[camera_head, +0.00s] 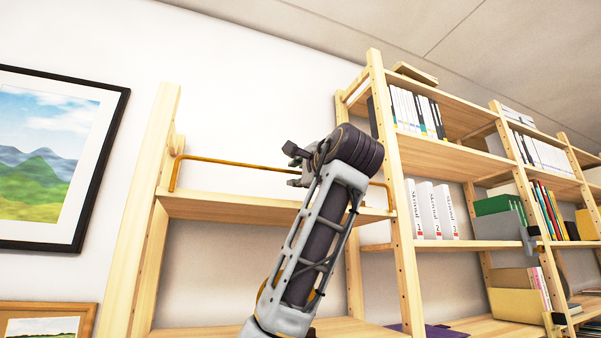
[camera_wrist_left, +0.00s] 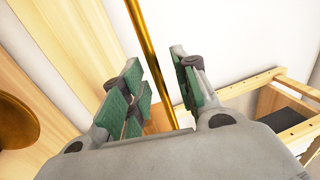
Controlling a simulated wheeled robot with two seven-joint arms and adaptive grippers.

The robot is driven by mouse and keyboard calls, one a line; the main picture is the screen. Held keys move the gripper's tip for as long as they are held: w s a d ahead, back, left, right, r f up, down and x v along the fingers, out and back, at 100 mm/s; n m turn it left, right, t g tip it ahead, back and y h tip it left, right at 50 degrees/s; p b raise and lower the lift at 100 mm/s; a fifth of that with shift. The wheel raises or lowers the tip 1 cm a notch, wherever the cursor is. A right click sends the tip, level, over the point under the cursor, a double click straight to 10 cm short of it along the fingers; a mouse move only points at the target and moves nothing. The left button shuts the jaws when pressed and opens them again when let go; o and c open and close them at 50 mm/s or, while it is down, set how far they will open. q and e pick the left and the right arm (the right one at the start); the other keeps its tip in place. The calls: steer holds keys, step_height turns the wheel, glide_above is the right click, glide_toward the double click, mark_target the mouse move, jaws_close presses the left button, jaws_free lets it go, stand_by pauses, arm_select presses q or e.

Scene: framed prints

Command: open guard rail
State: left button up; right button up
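The guard rail (camera_head: 235,163) is a thin brass-coloured bar with bent-down ends, running across the front of an upper wooden shelf. My left gripper (camera_head: 297,162) is up at the rail, near its middle; my own arm hides part of the rail's right half. In the left wrist view the rail (camera_wrist_left: 152,55) passes between the two green-padded fingers of my left gripper (camera_wrist_left: 157,75). The fingers are apart, with gaps showing beside the rail, so it is not clamped. My right gripper is not in view.
The shelf board (camera_head: 230,208) under the rail looks empty. Shelving to the right holds white binders (camera_head: 428,210), books and boxes. A wooden upright (camera_head: 140,230) stands left of the rail, and a framed landscape print (camera_head: 50,150) hangs on the wall beyond it.

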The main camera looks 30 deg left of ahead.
arm_select(q)
jaws_close()
steer(key=shift+f, duration=0.1)
stand_by(0.5)
